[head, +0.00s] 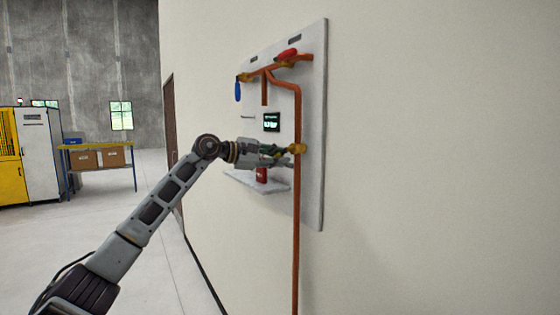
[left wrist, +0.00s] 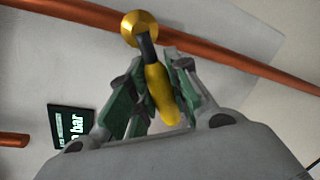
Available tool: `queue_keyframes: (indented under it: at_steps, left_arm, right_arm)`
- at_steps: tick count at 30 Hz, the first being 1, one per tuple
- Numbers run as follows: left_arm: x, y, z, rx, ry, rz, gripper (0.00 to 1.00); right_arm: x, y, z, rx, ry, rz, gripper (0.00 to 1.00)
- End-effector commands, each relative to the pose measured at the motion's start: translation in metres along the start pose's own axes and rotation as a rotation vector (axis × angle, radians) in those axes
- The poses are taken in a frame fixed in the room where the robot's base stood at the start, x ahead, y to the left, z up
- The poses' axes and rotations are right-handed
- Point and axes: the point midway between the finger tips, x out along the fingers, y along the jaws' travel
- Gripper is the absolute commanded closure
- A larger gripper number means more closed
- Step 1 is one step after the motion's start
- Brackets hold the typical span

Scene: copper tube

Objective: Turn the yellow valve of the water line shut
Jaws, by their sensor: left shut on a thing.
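The yellow valve (left wrist: 162,92) shows in the left wrist view as a yellow lever handle on a dark stem, below a round brass cap (left wrist: 140,28) beside the copper tube (left wrist: 225,52). My left gripper (left wrist: 160,88) is shut on the yellow handle, with a green-padded finger on each side of it. In the head view my left gripper (head: 272,152) reaches the valve's brass body (head: 297,148) on the vertical copper tube (head: 296,220). The handle is mostly hidden there by the fingers. My right gripper is in neither view.
A white wall board (head: 313,130) carries the tubes, a red-handled valve (head: 286,54), a blue-handled valve (head: 238,91) and a small dark display (head: 271,122). A shelf (head: 250,183) with a red object (head: 262,174) sits below my gripper. Open floor lies left.

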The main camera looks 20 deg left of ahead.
Motion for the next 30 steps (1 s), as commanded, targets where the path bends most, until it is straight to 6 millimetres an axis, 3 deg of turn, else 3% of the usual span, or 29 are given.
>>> queue_keyframes:
  at_steps: [15, 30]
  left_arm:
    - [-0.005, 0.022, 0.006, 0.450, 0.091, 0.001, 1.00]
    - [-0.006, 0.028, 0.009, 0.605, 0.121, 0.000, 1.00]
  right_arm:
    - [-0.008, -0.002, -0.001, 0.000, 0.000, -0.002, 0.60]
    - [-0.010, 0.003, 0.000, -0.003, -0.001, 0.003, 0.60]
